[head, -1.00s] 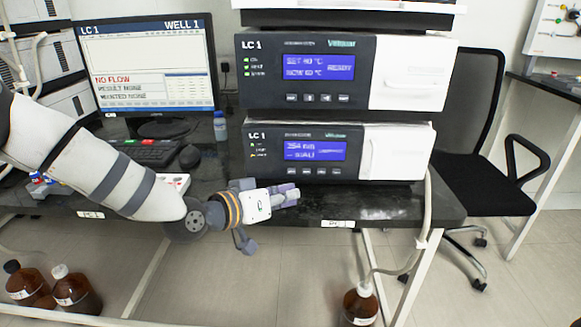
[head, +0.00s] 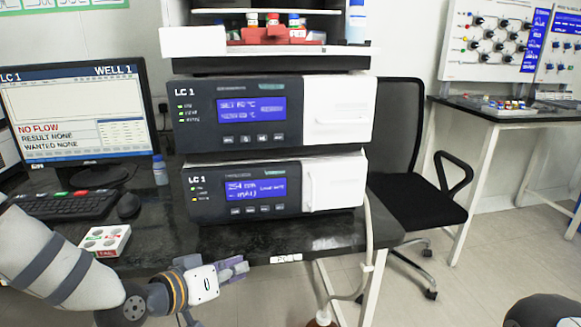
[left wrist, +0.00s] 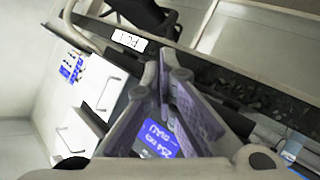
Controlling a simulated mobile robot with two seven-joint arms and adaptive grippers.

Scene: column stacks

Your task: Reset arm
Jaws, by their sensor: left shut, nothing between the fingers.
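My left gripper (head: 236,268) is at the front edge of the dark bench, below the lower LC 1 unit in the head view. Its purple-grey fingers are shut with nothing between them. In the left wrist view the fingers (left wrist: 163,62) come together at their tips, with the bench edge label and the unit's blue screen behind them. My left arm comes in from the lower left. My right gripper is not seen; a dark rounded shape sits at the lower right corner of the head view.
Two stacked LC 1 units, upper (head: 262,112) and lower (head: 262,187), stand on the bench (head: 335,230). A monitor (head: 80,118), keyboard (head: 62,205), mouse (head: 128,205) and white tray (head: 104,240) are left. A black chair (head: 410,200) stands right. A brown bottle is partly visible below.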

